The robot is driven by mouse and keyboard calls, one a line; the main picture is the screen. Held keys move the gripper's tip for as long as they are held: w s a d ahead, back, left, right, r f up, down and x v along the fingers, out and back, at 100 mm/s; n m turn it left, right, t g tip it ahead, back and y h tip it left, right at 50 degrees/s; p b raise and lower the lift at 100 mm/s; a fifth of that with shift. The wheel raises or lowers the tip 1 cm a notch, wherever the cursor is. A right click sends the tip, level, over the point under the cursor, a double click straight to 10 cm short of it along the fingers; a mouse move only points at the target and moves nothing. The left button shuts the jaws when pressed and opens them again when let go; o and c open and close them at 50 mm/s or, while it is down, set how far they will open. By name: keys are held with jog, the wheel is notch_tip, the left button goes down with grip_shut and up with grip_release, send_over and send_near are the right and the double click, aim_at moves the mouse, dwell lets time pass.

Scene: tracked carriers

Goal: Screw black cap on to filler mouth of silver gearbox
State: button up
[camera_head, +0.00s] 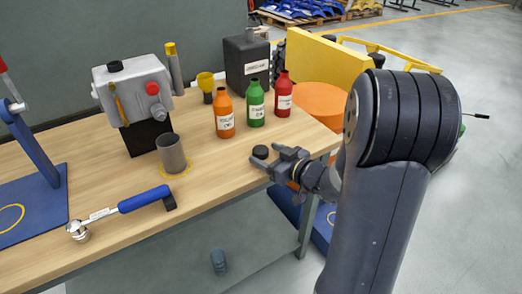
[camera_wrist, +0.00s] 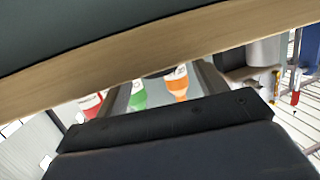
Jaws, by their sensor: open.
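The silver gearbox (camera_head: 136,88) stands on a black block at the left back of the workbench. A round black piece (camera_head: 115,66) sits on its top; I cannot tell whether this is the filler mouth or a lid. A small black cap (camera_head: 260,151) lies on the bench near its front edge, right of the grey cup. My gripper (camera_head: 267,156) is open and low at the bench edge, its fingers pointing at the cap and close beside it. In the wrist view, a dark piece, likely the cap (camera_wrist: 160,73), shows partly between the fingers (camera_wrist: 163,88). Contact cannot be told.
Orange (camera_head: 225,115), green (camera_head: 255,105) and red (camera_head: 284,95) bottles stand behind the cap. A yellow funnel (camera_head: 206,82) and black canister (camera_head: 246,62) stand at the back.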

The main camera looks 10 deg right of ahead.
aim_at(262, 150)
jog(key=shift+b+x, duration=0.35)
jog(key=shift+x, duration=2.35)
jog(key=shift+d+r, duration=0.1)
jog(key=shift+r, duration=0.1)
jog(key=shift+c, duration=0.5)
jog(key=c, duration=0.9)
